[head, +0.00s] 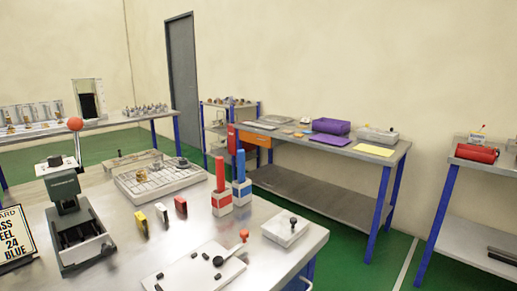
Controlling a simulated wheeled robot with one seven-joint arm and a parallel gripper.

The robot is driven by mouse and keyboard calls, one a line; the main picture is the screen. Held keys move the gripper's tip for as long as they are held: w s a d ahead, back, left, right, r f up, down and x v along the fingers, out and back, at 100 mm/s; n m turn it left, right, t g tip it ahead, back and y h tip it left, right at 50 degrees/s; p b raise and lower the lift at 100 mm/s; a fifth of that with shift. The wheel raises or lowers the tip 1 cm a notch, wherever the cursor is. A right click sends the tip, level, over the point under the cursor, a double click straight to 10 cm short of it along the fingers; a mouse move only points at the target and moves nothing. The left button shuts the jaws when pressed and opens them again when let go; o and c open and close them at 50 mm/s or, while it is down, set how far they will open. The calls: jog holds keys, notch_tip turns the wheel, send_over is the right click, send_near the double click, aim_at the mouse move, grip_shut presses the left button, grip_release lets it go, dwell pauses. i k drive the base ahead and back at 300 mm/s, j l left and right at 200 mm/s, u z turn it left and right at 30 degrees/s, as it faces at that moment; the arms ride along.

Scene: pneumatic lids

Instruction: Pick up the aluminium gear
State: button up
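I cannot pick out an aluminium gear for certain; small parts in this view are too small to tell apart. A gridded tray (160,186) on the near metal table (118,228) holds a few small pieces, among them a brownish one and a dark one, and none is clearly a gear. A row of small grey metal parts (146,110) stands on the far left bench, too small to identify. My gripper is not in the picture.
A dark press-like device (75,222) stands left on the near table. Two red-and-blue-handled blocks (222,203) (242,192), small coloured blocks (161,212), a white plate with black knobs (196,268) and a white block (285,230) crowd the rest. Green floor separates the benches.

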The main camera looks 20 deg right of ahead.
aim_at(157, 166)
jog(key=i+l+z, duration=0.2)
jog(key=z, duration=0.2)
jog(key=i+l+z, duration=0.2)
jog(key=z, duration=0.2)
jog(key=i+l+z, duration=0.15)
jog(key=z, duration=0.3)
jog(key=i+z, duration=0.4)
jog(key=i+l, duration=0.1)
jog(key=i, duration=0.7)
jog(key=i+u, duration=0.3)
jog(key=u, duration=0.2)
jog(key=i+l+u, duration=0.1)
jog(key=i+u, duration=0.15)
jog(key=u, duration=0.25)
jog(key=i+l+u, duration=0.2)
jog(key=u, duration=0.3)
jog(key=i+u, duration=0.15)
jog(key=u, duration=0.25)
jog(key=i+l+u, duration=0.15)
jog(key=u, duration=0.25)
jog(key=i+l+u, duration=0.15)
jog(key=u, duration=0.3)
jog(key=i+l+u, duration=0.1)
jog(key=u, duration=0.3)
jog(key=l+u, duration=0.4)
jog(key=i+j, duration=0.05)
jog(key=j, duration=0.05)
